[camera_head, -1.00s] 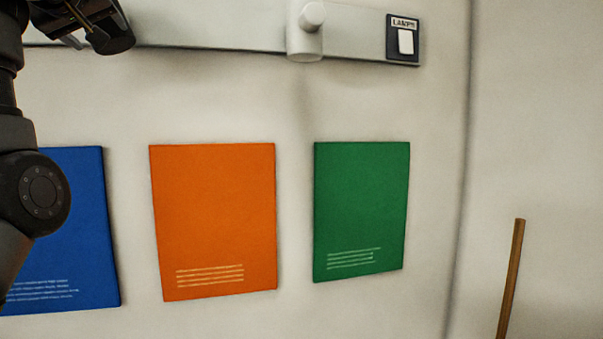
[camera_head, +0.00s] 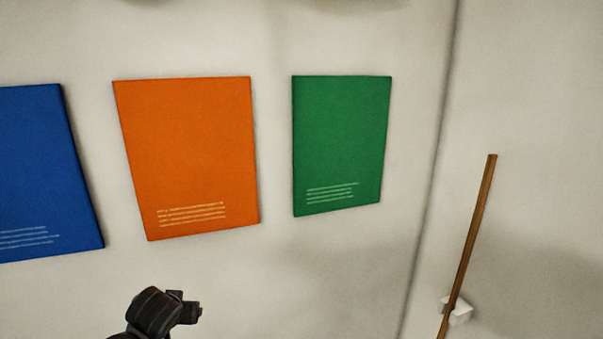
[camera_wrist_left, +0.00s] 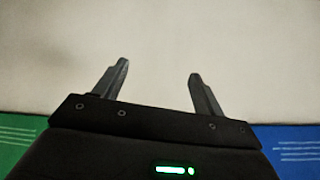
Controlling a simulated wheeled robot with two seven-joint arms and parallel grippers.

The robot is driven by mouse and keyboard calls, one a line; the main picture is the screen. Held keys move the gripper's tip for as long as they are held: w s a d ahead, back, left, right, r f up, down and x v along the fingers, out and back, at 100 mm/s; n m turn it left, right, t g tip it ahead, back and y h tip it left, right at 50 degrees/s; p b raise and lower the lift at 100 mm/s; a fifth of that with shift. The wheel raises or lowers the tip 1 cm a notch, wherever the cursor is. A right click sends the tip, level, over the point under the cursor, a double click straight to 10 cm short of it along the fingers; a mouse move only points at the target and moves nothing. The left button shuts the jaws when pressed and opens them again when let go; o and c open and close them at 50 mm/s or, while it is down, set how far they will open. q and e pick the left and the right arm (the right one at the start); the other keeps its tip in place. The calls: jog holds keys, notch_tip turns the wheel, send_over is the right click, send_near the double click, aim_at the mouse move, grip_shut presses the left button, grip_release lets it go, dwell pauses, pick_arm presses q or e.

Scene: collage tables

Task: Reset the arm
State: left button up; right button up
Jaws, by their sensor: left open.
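In the left wrist view my left gripper (camera_wrist_left: 158,70) is open, its two dark fingers apart with nothing between them. Plain pale wall lies beyond the fingertips. In the head view a dark part of my own arm shows at the lower edge, left of centre, below the orange panel (camera_head: 188,150); whether it includes the gripper I cannot tell. My right gripper is not in view.
A blue panel (camera_head: 45,160) and a green panel (camera_head: 342,135) flank the orange one on the pale wall. They also show at the wrist view's edges, green (camera_wrist_left: 18,145) left, blue (camera_wrist_left: 295,155) right. A wooden rod (camera_head: 472,230) slants by a small white block (camera_head: 459,314) at right.

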pick_arm(q)
jog(key=s+d+f+m+g+h, duration=0.1)
jog(key=s+d+f, duration=0.1)
jog(key=s+f, duration=0.5)
jog(key=s+d+f+m+g, duration=0.1)
jog(key=s+f, duration=0.5)
jog(key=s, duration=0.4)
jog(key=s+d+f+g+h, duration=0.1)
jog(key=s+f, duration=0.1)
jog(key=s, duration=0.7)
jog(key=s+d+f+g, duration=0.1)
jog(key=s+g, duration=0.1)
jog(key=s, duration=0.8)
notch_tip(320, 180, down, 27)
jog(key=s+m+g, duration=0.1)
jog(key=s, duration=0.1)
jog(key=s+a+f+g, duration=0.1)
jog(key=s+a+f, duration=0.1)
jog(key=s+f, duration=1.3)
jog(key=shift+s+a, duration=0.35)
jog(key=shift+c, duration=0.2)
